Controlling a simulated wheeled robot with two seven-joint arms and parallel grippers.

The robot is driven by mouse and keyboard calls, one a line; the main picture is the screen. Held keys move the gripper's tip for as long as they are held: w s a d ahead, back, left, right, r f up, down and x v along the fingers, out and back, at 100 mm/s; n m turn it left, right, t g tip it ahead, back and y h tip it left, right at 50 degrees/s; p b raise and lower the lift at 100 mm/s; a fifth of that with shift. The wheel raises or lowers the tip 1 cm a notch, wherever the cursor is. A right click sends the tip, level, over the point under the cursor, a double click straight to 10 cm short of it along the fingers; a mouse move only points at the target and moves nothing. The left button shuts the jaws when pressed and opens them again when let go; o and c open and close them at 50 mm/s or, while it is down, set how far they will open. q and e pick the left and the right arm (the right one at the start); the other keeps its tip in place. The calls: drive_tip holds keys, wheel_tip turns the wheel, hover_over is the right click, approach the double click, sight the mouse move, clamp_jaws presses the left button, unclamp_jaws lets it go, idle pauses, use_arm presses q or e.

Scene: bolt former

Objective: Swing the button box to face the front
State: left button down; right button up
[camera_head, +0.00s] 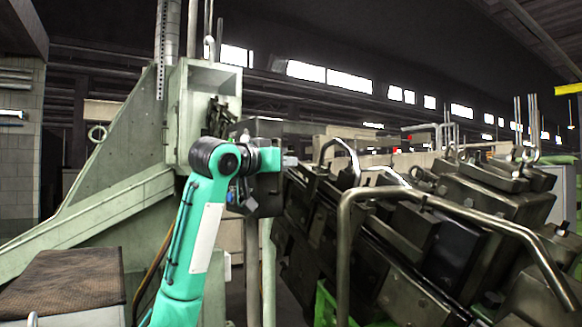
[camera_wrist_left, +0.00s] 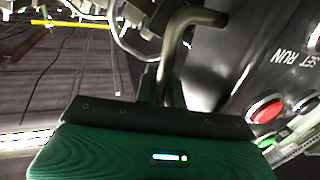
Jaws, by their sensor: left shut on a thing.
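The button box (camera_head: 268,200) hangs beside the machine in the head view, partly hidden behind my left arm and gripper. A bent metal handle (camera_wrist_left: 176,55) stands out beside the panel. My left gripper (camera_wrist_left: 163,88) is shut on this handle; in the head view the gripper (camera_head: 283,161) is at the box, its fingertips unclear. My right gripper is not in view.
A bent metal rail (camera_head: 440,203) and heavy dark machine tooling (camera_head: 400,245) stand close on the right. A pale green machine frame (camera_head: 110,195) rises behind my arm on the left. A brown-topped block (camera_head: 68,280) is at the lower left.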

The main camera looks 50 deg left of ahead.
use_arm(q)
drive_tip(key=shift+s, duration=0.35)
idle(0.3)
drive_tip(key=c, duration=1.8)
unclamp_jaws()
drive_tip(key=shift+d, duration=0.1)
drive_tip(key=shift+s, duration=0.3)
drive_tip(key=s+b, duration=0.1)
drive_tip(key=s, duration=0.3)
drive_tip(key=s+d+b, duration=0.1)
drive_tip(key=s+b, duration=0.1)
drive_tip(key=s, duration=0.2)
drive_tip(key=s+d+b, duration=0.1)
drive_tip(key=s, duration=0.4)
